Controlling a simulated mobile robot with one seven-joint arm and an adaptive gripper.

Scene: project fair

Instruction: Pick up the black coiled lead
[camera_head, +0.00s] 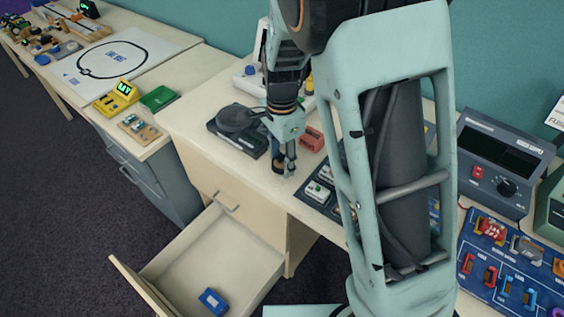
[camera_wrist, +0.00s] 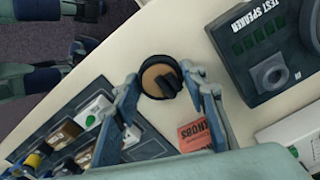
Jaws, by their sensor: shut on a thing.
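My gripper (camera_head: 284,166) points down at the beige desk, right of the black test speaker (camera_head: 226,136). In the wrist view its fingers (camera_wrist: 165,88) are shut on a small round piece (camera_wrist: 152,78) with a black rim, a brown face and a raised black bar. The piece is low at the desk top; I cannot tell whether it touches it. It also shows as a dark shape at the fingertips in the head view (camera_head: 278,167). I see no clear cable turns on it, and no other black coiled lead is plain in view.
A red box lettered KNOBS (camera_wrist: 195,135) lies close by the fingers; it also shows in the head view (camera_head: 312,139). A dark tray of parts (camera_head: 316,192) is to the right. Below is an open drawer (camera_head: 185,265) with a blue item (camera_head: 213,301).

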